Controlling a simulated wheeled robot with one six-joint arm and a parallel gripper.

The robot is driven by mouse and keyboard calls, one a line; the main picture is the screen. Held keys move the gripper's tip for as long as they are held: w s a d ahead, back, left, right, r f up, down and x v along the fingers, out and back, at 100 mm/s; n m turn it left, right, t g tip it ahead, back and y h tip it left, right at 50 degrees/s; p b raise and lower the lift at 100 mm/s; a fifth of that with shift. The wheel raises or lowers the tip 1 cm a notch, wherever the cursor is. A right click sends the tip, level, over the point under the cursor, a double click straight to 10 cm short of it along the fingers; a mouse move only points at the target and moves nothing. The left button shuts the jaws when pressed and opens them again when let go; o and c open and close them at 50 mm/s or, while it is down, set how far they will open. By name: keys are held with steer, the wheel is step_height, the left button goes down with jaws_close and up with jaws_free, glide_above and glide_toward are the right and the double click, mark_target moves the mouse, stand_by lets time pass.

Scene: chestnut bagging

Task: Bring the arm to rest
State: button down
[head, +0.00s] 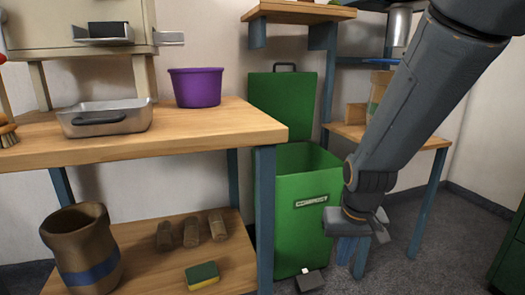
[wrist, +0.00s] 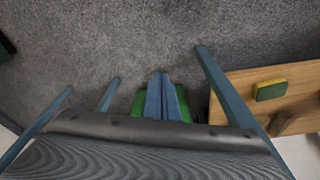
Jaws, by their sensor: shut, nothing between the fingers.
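My gripper (head: 352,252) hangs from my dark grey arm at the right of the head view, in front of the green bin's right side. Its fingers point down over the carpet. In the wrist view the two blue fingers of my gripper (wrist: 162,100) lie side by side, shut and empty. Nothing hangs from them.
A green bin (head: 290,225) with a raised lid stands behind and left of my gripper. A wooden bench (head: 215,130) holds a metal tray (head: 75,128) and a purple tub (head: 196,90). A sponge (head: 202,272) lies on its lower shelf. Grey carpet (wrist: 150,40) is open in front.

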steer(key=s+a+r+n+g+y+p, duration=0.1)
steer(key=s+a+r+n+p, duration=0.25)
steer(key=s+a+r, duration=0.6)
steer(key=s+a+r+n+g+y+p, duration=0.1)
steer(key=s+a+r+n+p, duration=0.25)
steer(key=s+a+r, duration=0.65)
steer(key=s+d+r+m+h+p, duration=0.1)
steer(key=d+r+p, duration=0.8)
steer(key=p, duration=0.9)
steer(key=s+d+r+m+h+p, duration=0.1)
steer(key=s+d+r+m+p, duration=0.2)
steer(key=d+r+p, duration=0.7)
step_height(320, 180, up, 6)
steer(key=m+p, duration=0.2)
steer(key=p, duration=0.6)
steer(key=shift+d+f+m+p, duration=0.15)
steer(key=shift+f+m+p, duration=0.1)
steer(key=shift+m+p, duration=0.05)
